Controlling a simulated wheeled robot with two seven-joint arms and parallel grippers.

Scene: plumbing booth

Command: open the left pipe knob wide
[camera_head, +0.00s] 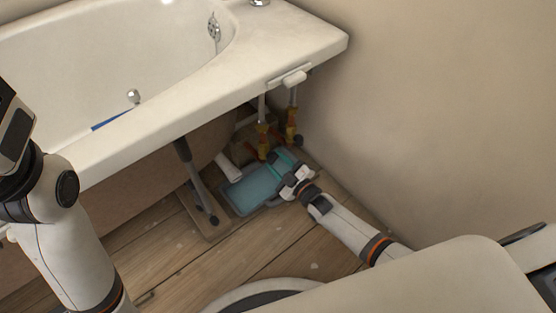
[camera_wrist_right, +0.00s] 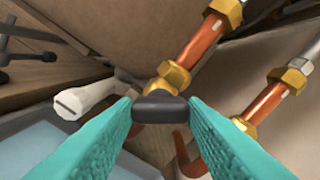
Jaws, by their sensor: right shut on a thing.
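The left pipe (camera_head: 262,132), copper with brass fittings, comes down under the tub corner; it also shows in the right wrist view (camera_wrist_right: 198,45). Its dark knob (camera_wrist_right: 160,106) sits at the brass fitting, between the teal fingertips of my right gripper (camera_wrist_right: 161,104). The gripper is shut on this knob. In the head view my right gripper (camera_head: 282,162) reaches in low from the right, and its fingers hide most of the knob. My left arm stands at the left; its fingers are not seen.
The right pipe (camera_head: 292,117) stands close by, near the wall. A blue-grey tray (camera_head: 228,198) lies on the wooden floor below. A white pipe piece (camera_wrist_right: 85,98) lies beside the tray. The bathtub rim (camera_head: 215,95) overhangs the pipes, and a dark tub leg (camera_head: 193,172) stands left.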

